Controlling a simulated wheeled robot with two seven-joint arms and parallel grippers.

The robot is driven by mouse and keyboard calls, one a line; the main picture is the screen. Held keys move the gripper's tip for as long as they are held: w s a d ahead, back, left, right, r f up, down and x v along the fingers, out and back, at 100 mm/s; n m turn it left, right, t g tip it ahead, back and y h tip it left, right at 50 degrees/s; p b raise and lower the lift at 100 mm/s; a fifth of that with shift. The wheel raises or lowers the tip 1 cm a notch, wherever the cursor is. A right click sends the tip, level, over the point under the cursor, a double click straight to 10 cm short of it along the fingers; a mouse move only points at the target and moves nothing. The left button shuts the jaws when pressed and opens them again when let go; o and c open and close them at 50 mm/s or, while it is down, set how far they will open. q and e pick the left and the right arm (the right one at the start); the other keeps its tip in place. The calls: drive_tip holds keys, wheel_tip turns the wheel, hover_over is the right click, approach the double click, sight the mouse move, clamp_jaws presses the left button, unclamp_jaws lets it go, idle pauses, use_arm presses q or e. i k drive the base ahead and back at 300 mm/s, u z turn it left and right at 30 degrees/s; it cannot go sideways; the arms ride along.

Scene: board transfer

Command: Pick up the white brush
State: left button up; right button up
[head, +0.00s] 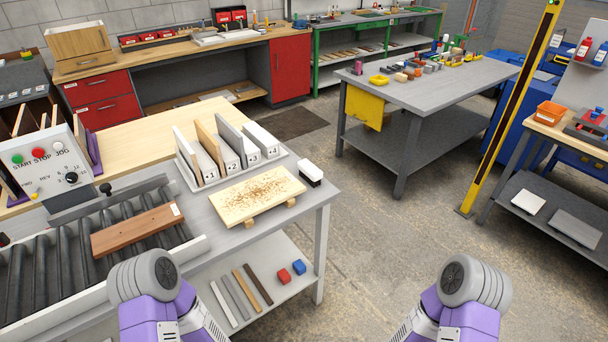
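The white brush (312,170) has a white top and a dark lower part. It stands at the right end of the grey workbench (316,197), just behind and right of a pale board (240,205) strewn with brown shavings. A small gap seems to separate brush and board. Nothing holds the brush. The purple and grey links of my two arms show at the bottom of the head view, left and right of the bench's front corner. No gripper fingers show.
A rack with upright boards marked with numbers (187,163) stands behind the pale board. A brown board (137,229) lies on the roller conveyor (60,262) at left. A lower shelf holds strips and red and blue blocks. Open floor (385,225) lies right of the bench.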

sight(312, 174)
drive_tip(key=z, duration=1.1)
drive_tip(key=i, duration=1.6)
drive_tip(key=u, duration=2.65)
